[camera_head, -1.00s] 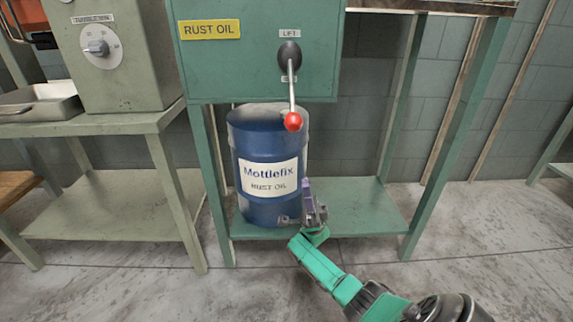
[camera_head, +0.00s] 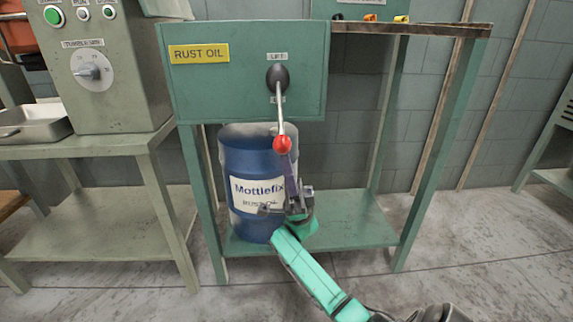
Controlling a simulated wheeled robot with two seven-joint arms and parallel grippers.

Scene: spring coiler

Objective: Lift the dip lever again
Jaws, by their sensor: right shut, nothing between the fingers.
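The dip lever is a metal rod (camera_head: 280,107) hanging down from a dark round pivot (camera_head: 278,78) on the green RUST OIL box (camera_head: 230,85), with a red ball knob (camera_head: 282,145) at its lower end. The label LIFT is above the pivot and another small label is partly behind the rod. My right gripper (camera_head: 293,165) is shut and empty, its fingers pointing up just below the knob. I cannot tell whether it touches the knob. It stands in front of the blue Mottlefix drum (camera_head: 236,170) and hides part of its label. My left gripper is out of view.
The drum stands on the lower shelf (camera_head: 350,233) of the green stand, whose legs (camera_head: 432,150) flank it. At left a grey-green machine (camera_head: 110,90) with a tumble knob stands on a bench (camera_head: 90,148). Open space lies right of the drum under the stand.

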